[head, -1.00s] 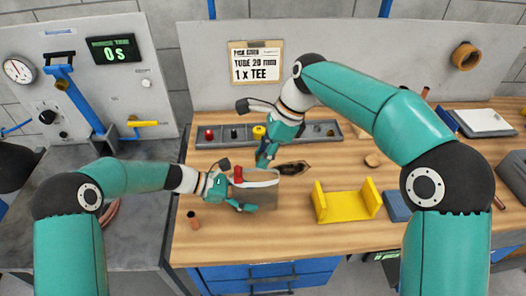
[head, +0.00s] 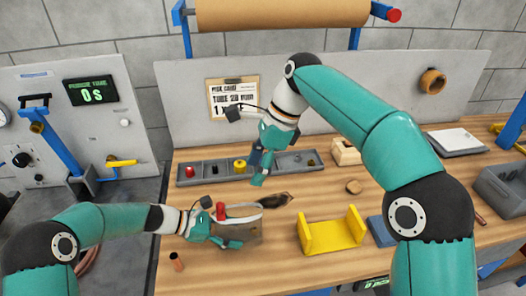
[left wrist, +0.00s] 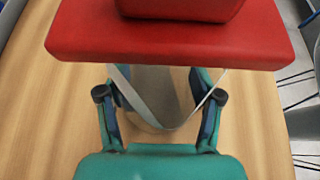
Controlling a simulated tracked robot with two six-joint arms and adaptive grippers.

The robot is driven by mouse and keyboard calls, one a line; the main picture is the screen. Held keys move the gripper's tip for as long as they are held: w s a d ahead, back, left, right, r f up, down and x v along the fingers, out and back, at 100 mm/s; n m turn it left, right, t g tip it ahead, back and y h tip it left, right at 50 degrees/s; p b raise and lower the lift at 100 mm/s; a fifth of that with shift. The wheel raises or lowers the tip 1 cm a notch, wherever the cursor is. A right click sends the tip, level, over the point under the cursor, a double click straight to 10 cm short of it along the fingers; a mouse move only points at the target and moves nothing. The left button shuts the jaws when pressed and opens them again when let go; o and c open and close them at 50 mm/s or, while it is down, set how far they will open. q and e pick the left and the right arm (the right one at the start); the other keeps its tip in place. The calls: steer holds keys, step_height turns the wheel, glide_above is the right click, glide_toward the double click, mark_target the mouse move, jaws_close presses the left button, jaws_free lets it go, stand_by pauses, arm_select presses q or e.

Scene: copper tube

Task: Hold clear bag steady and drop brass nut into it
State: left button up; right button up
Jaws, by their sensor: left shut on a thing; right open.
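The clear bag (head: 248,233), with a pale rim, is at the front left of the bench. My left gripper (head: 232,228) is shut on its rim; the rim also shows as a pale V between the fingers in the left wrist view (left wrist: 160,122). My right gripper (head: 263,170) is open at the front edge of the grey parts tray (head: 222,178), behind and above the bag. A yellow, round part (head: 240,166) sits in the tray just left of the right gripper. I cannot tell for sure whether it is the brass nut. The right fingers hide some of the tray.
A yellow cradle (head: 333,234) stands right of the bag, with a blue block (head: 381,231) beside it. A short copper piece (head: 177,262) stands at front left. A red part (head: 189,171) is in the tray.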

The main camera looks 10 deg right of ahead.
steer(key=shift+v, duration=2.3)
arm_select(q)
steer(key=o, duration=0.9)
steer(key=shift+o, duration=0.2)
steer(key=v, duration=1.2)
steer(key=shift+f, duration=0.1)
